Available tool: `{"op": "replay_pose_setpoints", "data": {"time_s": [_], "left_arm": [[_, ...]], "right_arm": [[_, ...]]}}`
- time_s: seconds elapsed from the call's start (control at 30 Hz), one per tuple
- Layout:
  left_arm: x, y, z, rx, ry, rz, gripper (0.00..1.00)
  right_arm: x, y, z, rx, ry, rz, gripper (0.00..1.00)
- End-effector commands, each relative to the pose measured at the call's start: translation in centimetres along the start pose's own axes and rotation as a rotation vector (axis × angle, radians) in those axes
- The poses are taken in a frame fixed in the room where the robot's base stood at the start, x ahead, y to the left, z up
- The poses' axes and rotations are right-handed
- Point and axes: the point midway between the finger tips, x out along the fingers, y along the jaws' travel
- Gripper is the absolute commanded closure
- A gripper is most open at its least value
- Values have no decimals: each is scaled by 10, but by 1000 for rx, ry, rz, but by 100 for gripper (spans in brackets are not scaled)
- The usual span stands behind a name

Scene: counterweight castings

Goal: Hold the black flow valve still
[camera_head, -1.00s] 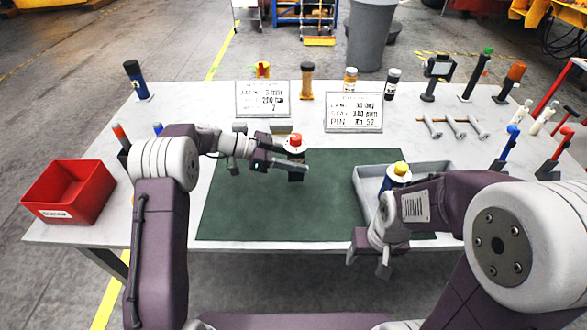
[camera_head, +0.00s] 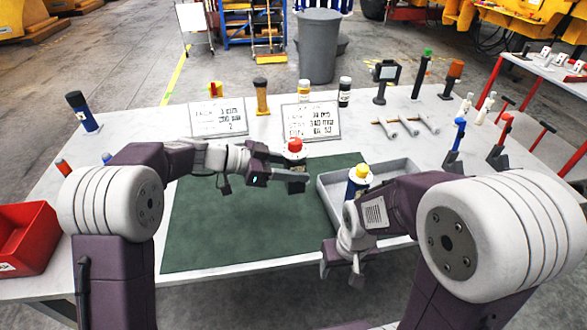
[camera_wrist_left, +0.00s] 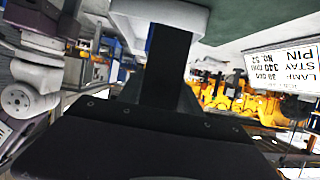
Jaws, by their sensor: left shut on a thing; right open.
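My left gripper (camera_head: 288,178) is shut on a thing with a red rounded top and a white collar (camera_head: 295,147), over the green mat. Its lower part is hidden by the jaws, so I cannot tell if it is black or how high it is above the mat. The left wrist view shows a dark post and a pale block (camera_wrist_left: 180,14), partly cut off. My right gripper (camera_head: 343,272) is open and empty at the table's front edge, by the grey tray (camera_head: 325,190). A blue bottle with a yellow cap (camera_head: 358,176) stands in the tray.
The green mat (camera_head: 215,230) is otherwise clear. Two white signs (camera_head: 218,118) stand behind it, with bottles at the back. A red bin (camera_head: 30,235) is at the far left.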

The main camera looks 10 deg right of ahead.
Motion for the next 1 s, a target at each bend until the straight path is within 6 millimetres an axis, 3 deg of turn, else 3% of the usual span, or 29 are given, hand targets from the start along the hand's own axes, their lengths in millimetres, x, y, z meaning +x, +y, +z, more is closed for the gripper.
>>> {"op": "replay_pose_setpoints", "data": {"time_s": [1.0], "left_arm": [[-22, -27, 49, 0, 2, -2, 100]], "right_arm": [[42, 1, 4, 0, 0, 0, 36]]}}
